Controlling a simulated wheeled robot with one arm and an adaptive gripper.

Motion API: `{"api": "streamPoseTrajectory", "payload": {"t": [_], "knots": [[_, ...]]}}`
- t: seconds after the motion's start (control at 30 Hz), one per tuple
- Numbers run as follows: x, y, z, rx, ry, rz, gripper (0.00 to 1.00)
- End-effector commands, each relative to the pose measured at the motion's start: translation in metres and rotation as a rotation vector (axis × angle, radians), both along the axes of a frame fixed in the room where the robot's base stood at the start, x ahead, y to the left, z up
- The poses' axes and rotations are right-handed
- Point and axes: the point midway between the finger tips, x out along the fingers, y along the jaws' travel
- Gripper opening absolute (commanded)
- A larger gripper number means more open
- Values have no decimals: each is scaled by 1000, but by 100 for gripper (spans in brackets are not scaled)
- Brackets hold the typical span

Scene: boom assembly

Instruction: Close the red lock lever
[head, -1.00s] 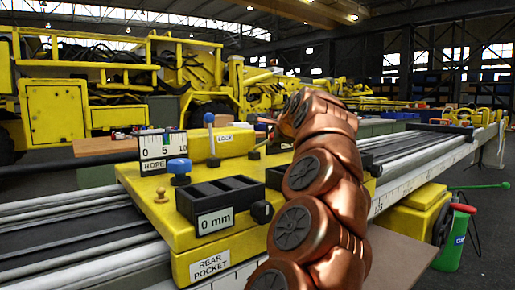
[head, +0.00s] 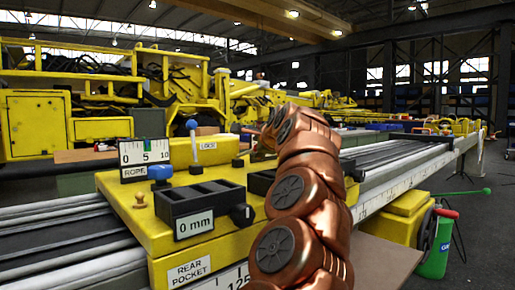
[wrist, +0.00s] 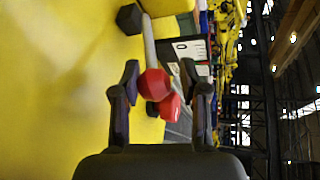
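The red lock lever shows in the wrist view as a red knob (wrist: 154,83) on a grey rod, with a second red piece (wrist: 173,106) just beside it. My gripper (wrist: 165,82) is open, its two dark fingers on either side of the red parts. The left finger is close to the red knob; I cannot tell whether it touches. In the head view my copper arm hides most of the gripper and the red lever. A yellow block marked LOCK (head: 200,149) with a blue-knobbed lever (head: 192,125) stands left of the arm.
The yellow carriage (head: 150,215) sits across the rails. It bears a black 0 mm box (head: 200,205), a rope gauge (head: 145,155) and a blue knob (head: 160,172). A green cylinder (head: 436,250) stands at the right.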

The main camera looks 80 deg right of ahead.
Motion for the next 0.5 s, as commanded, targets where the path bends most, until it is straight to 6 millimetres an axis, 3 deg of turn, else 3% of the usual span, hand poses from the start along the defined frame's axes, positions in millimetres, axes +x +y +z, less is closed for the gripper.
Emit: {"api": "streamPoseTrajectory", "payload": {"t": [0.1,0.5], "knots": [[0,0,0,0,0,0,58],[-1,2,1,0,0,1,58]]}}
